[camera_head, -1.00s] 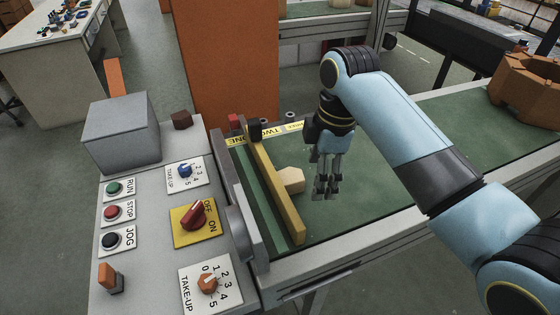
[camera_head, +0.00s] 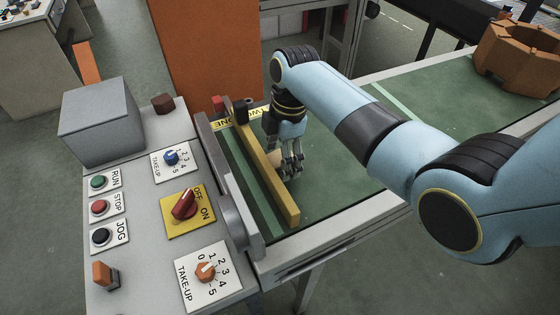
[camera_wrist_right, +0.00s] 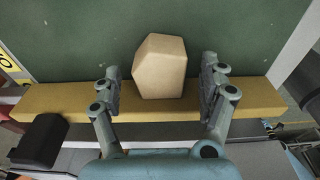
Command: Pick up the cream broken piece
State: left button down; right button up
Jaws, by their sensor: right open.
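The cream broken piece (camera_wrist_right: 160,68) is a pale, angular block on the green belt. In the right wrist view it sits between the two open fingers of my right gripper (camera_wrist_right: 160,88), with a gap on each side. It lies beside the yellow bar (camera_wrist_right: 258,98). In the head view my right gripper (camera_head: 287,172) is over the piece (camera_head: 297,165), which is mostly hidden behind the fingers. I cannot tell how high the fingertips are above the belt. My left gripper is not in view.
A control panel (camera_head: 140,215) with knobs and buttons stands left of the belt (camera_head: 345,165). The yellow bar crosses the belt's near end. An orange-brown octagonal part (camera_head: 520,60) sits at the far right of the belt. The belt between is clear.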

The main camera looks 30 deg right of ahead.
jog(key=shift+f, duration=0.35)
jog(key=c, duration=1.3)
jog(key=shift+r, duration=0.15)
jog(key=shift+d+r, duration=0.2)
notch_tip(320, 180, up, 6)
jog(key=shift+r+b, duration=0.25)
jog(key=shift+b, duration=0.05)
jog(key=d+b, duration=0.1)
jog(key=d, duration=0.5)
jog(key=d+b, duration=0.2)
jog(key=d, duration=0.5)
jog(key=s+d+b, duration=0.1)
jog(key=d, duration=0.5)
jog(key=shift+d, duration=0.3)
jog(key=shift+s+f, duration=0.1)
